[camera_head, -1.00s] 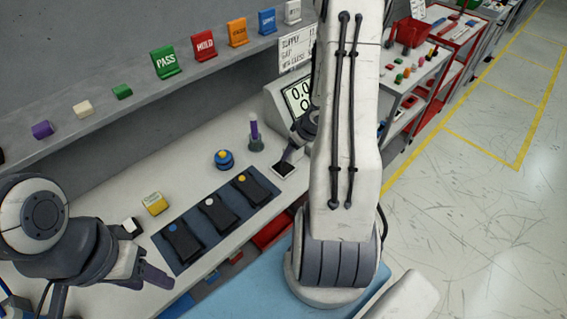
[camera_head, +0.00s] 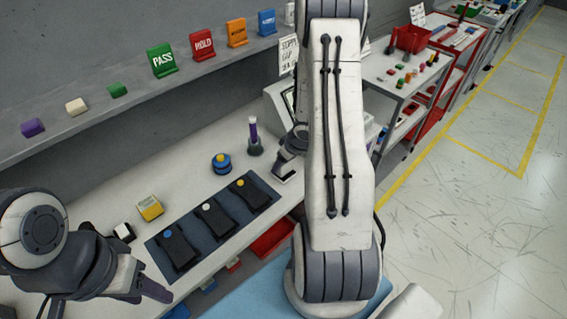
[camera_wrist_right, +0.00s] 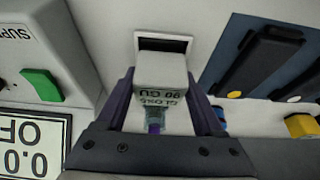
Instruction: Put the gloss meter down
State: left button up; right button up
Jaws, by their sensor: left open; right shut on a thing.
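The gloss meter, a small pale grey block (camera_wrist_right: 160,72) marked "GLOSS 90 GU", sits between the fingers of my right gripper (camera_wrist_right: 160,88). Beyond it in the right wrist view is a white-rimmed tile with a black face (camera_wrist_right: 163,44). The block overlaps the tile's near part; whether they touch I cannot tell. In the head view my right gripper (camera_head: 288,168) is low over the bench, right of the dark mat, and hides most of the tile. My left gripper (camera_head: 115,300) is open and empty at the lower left, over the bench front.
A blue mat (camera_head: 160,262) carries several black devices. A purple-topped stand (camera_head: 254,140), a blue-yellow knob (camera_head: 221,163) and a yellow box (camera_head: 150,207) stand behind it. The power supply (camera_wrist_right: 45,50) with its display is close beside my right gripper.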

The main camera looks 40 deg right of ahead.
jog(key=o, duration=1.5)
jog(key=p+v, duration=0.7)
jog(key=v, duration=0.4)
jog(key=w+a+r+n+h, duration=0.3)
jog(key=a+r, duration=0.9)
jog(key=a, duration=0.3)
jog(key=s+a+r+n+g+y, duration=0.1)
jog(key=s+a, duration=0.5)
jog(key=s+a+r+n+g+y, duration=0.1)
jog(key=s+a+r+g, duration=0.1)
jog(key=s+a, duration=0.5)
jog(key=s+a+r+n+g+y, duration=0.1)
jog(key=s+a+r, duration=0.1)
jog(key=s+a, duration=0.4)
jog(key=shift+s+a+r+n+g+y, duration=0.2)
jog(key=shift+s+r+n+g+y, duration=0.1)
jog(key=shift+s, duration=0.2)
